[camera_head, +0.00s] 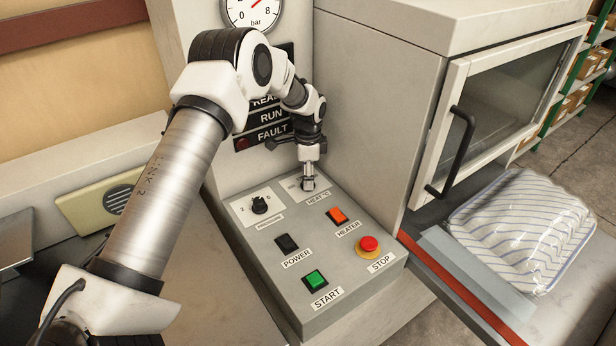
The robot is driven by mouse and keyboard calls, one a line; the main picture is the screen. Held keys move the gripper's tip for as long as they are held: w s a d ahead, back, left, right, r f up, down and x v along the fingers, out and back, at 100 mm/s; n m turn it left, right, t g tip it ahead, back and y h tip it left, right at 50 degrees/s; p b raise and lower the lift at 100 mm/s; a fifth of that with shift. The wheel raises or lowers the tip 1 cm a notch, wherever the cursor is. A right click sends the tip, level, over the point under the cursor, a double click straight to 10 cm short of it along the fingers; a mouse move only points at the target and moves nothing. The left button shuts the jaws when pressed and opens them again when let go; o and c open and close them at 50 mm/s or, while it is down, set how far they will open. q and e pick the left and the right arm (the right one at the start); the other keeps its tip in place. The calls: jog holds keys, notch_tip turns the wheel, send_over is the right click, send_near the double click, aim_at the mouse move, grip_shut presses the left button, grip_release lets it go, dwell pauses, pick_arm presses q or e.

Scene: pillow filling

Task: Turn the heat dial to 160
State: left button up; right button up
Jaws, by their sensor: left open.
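The grey control box (345,290) stands in the middle of the head view. My left arm comes in from the left and reaches over it. My left gripper (308,184) points down at the box's back right corner, over the plate labelled HEAT °C (319,198). The gripper covers the heat dial, so its pointer and setting cannot be read. I cannot tell whether the fingers touch the dial. My left gripper is open. My right gripper is not in view.
A black pressure dial (260,205) sits left of the gripper. An orange heater switch (336,216), black power switch (286,244), green start button (315,281) and red stop button (369,244) are nearer. A cabinet with a door handle (453,150) and a wrapped striped pillow (525,230) are right.

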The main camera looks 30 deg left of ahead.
pick_arm(q)
notch_tip(320, 180, up, 11)
jog(key=shift+r, duration=0.15)
dwell(0.4)
